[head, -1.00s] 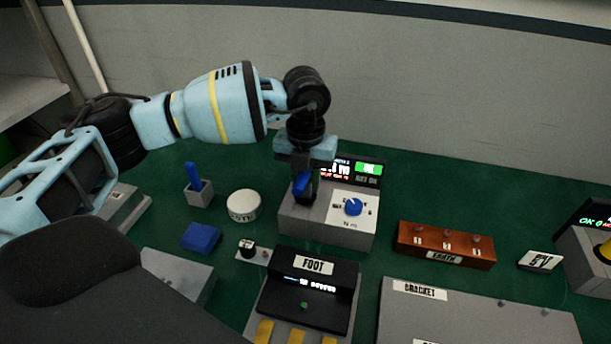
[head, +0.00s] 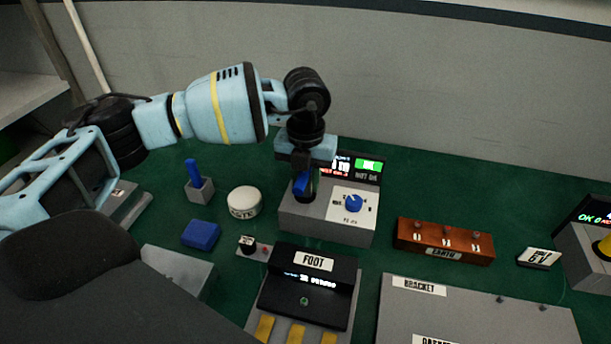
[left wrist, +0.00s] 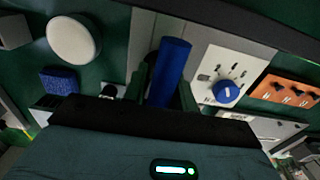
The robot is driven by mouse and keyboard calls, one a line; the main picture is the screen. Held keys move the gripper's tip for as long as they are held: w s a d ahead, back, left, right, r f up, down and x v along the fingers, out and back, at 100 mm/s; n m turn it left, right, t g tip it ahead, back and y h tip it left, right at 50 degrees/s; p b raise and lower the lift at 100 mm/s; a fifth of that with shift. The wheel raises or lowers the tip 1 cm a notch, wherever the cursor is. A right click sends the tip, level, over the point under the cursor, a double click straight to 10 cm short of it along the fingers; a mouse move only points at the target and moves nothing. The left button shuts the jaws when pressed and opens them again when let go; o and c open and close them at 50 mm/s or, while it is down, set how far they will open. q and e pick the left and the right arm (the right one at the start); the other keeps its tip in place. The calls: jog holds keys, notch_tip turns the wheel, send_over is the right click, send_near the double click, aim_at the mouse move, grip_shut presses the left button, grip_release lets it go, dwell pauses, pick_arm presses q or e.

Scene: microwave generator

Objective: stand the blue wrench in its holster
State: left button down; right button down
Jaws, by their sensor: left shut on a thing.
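My left gripper (head: 304,174) points down over the left part of the grey box with a dial. It is shut on a blue handle (head: 301,186), which I take to be the blue wrench. In the left wrist view the handle is a blue cylinder (left wrist: 171,62) between the two dark fingers. Its lower end is hidden, so I cannot tell whether it sits in the box or just above it. A second blue handle (head: 193,172) stands slightly tilted in a small grey holder (head: 201,192) at the left. My right gripper is not in view.
The grey box (head: 325,229) has a blue knob (head: 353,203) and a lit display (head: 368,164).

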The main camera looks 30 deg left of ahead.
pick_arm(q)
jog(key=c, duration=1)
grip_release()
jog(key=shift+c, duration=0.2)
notch_tip(320, 180, up, 8)
jog(key=shift+f, duration=0.1)
